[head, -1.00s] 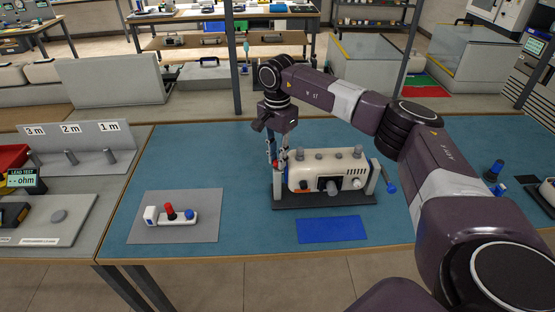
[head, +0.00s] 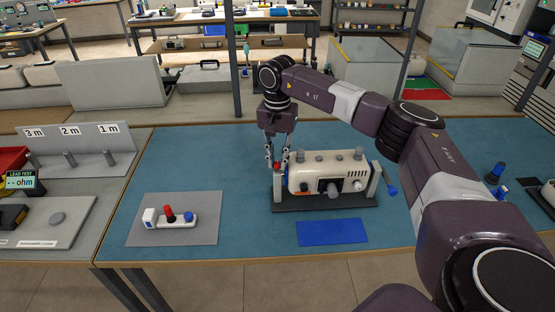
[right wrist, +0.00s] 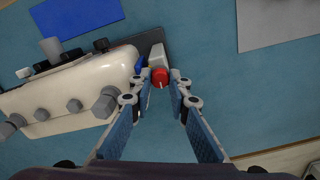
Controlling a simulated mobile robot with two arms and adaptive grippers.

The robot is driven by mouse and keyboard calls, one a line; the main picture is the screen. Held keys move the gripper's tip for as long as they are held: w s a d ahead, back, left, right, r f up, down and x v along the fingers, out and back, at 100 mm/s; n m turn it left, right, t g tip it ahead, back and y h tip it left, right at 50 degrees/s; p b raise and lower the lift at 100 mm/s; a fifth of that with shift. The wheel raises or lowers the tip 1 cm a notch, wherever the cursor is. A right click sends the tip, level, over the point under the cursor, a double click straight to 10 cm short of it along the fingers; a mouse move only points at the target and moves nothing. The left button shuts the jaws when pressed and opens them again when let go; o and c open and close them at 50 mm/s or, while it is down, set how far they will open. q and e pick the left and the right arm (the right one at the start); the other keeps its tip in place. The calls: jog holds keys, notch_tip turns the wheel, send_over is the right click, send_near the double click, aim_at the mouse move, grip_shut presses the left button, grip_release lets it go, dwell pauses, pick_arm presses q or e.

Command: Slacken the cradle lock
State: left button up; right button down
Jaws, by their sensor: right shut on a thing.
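The cream monitor unit (head: 322,170) sits in a cradle with a dark base (head: 345,203) and grey end posts on the blue bench mat. A red lock knob (right wrist: 160,77) is at the top of the cradle's left end post. My right gripper (head: 277,161) comes down from above at that post. In the right wrist view its fingertips are closed on the sides of the red knob, which carries a pale line mark. A blue-handled lever (head: 391,187) is at the cradle's right end. My left gripper is not in view.
A blue pad (head: 332,231) lies in front of the cradle. A grey mat (head: 185,235) at left holds a small white block with red and blue knobs (head: 171,215). Blue items stand at the far right. The bench between grey mat and cradle is clear.

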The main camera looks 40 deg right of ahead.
aim_at(277, 164)
jog(key=shift+w+r, duration=0.1)
jog(key=shift+r, duration=0.05)
jog(key=c, duration=2.1)
grip_release()
notch_tip(277, 164, up, 12)
jog(key=shift+a, duration=0.1)
